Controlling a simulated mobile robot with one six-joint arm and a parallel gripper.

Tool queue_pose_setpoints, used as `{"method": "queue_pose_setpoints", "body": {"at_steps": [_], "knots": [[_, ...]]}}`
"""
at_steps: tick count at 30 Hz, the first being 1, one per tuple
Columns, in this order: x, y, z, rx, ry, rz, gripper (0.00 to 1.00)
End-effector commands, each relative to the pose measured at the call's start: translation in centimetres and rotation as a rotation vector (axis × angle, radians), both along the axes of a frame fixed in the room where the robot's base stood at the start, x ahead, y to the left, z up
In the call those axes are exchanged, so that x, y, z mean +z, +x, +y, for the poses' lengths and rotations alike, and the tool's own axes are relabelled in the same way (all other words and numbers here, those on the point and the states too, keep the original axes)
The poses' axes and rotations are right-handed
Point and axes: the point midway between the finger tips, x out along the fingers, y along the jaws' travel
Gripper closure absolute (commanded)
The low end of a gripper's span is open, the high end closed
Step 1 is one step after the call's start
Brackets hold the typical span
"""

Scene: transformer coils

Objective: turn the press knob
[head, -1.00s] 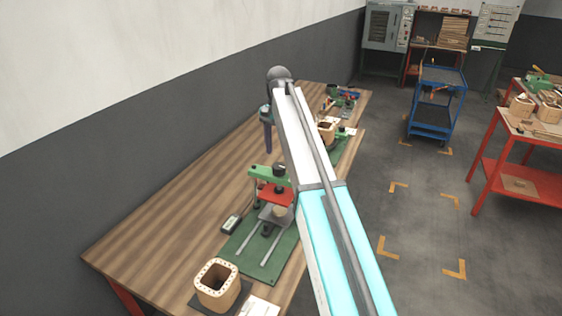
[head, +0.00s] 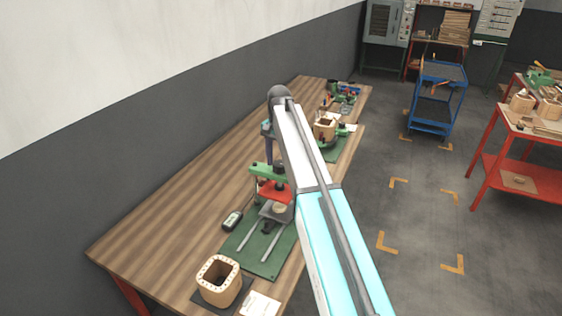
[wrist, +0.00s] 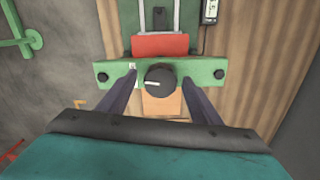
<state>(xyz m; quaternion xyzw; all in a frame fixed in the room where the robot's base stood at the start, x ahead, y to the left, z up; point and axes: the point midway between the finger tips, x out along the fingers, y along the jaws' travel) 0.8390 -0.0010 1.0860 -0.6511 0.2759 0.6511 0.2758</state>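The press (head: 270,190) stands on a green base on the wooden bench, with a green crossbar and a red plate under it. In the wrist view its round black press knob (wrist: 160,80) with a white mark sits mid-crossbar (wrist: 115,72). The knob also shows in the head view (head: 279,168). My gripper (wrist: 160,88) is open, its two dark fingers to the left and right of the knob with gaps between. I cannot tell whether the fingertips reach down to the knob's height. In the head view my arm hides most of the gripper.
A small dark meter (head: 232,221) lies left of the press. A wooden coil former (head: 219,281) stands in front, and another former (head: 325,128) stands behind. A blue cart (head: 436,100) and a red table (head: 520,145) stand to the right. The bench's left side is clear.

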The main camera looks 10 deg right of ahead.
Motion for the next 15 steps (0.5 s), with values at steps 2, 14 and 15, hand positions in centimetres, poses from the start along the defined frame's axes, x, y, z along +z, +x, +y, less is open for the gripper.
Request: {"method": "queue_pose_setpoints", "body": {"at_steps": [2,14,15], "knots": [[0.02,0.01,-0.02,0.0,0.0,0.0,0.55],[0.01,-0.05,-0.31,0.006,-0.003,0.001,0.82],[0.0,-0.05,-0.3,0.011,-0.003,0.001,0.82]]}}
